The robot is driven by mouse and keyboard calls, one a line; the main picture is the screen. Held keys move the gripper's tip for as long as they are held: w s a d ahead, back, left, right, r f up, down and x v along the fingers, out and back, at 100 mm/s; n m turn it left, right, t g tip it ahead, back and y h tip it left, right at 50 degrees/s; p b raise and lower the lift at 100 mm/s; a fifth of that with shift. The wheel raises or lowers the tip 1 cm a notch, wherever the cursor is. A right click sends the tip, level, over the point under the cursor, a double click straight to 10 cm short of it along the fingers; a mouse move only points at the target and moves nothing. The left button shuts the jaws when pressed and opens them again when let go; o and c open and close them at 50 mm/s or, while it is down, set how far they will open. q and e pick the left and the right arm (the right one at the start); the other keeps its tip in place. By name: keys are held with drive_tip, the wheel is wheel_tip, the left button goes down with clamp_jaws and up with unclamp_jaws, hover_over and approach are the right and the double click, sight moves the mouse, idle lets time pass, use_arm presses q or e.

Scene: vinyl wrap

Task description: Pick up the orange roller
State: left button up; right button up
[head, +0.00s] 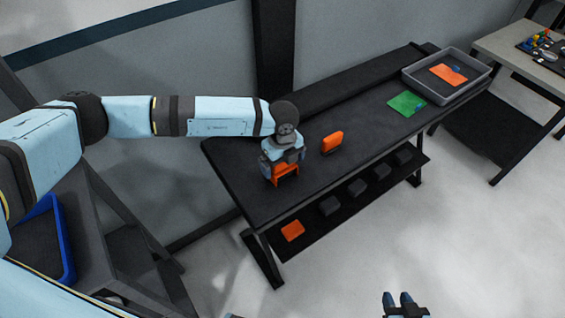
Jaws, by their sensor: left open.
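My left gripper (284,160) is over the near left part of the dark workbench (240,155), pointing down. It is open. An orange object (286,173), which looks like the orange roller, is right at its fingertips and partly covered by them. I cannot tell whether the fingers touch it. A second orange piece (332,141) stands upright on the bench just to the right of the gripper. My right gripper (398,299) is low at the bottom edge, away from the bench and apparently empty; its finger gap is unclear.
A grey tray (485,84) holds an orange sheet. The lower shelf carries several dark blocks and an orange piece (292,230). A blue-rimmed tray (66,250) is at left.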

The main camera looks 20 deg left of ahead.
use_arm(q)
drive_tip(key=shift+f, duration=0.4)
drive_tip(key=c, duration=0.8)
drive_tip(key=shift+r, duration=0.2)
wheel_tip(320, 180, up, 20)
drive_tip(key=shift+f+b, duration=0.15)
drive_tip(key=shift+b, duration=0.3)
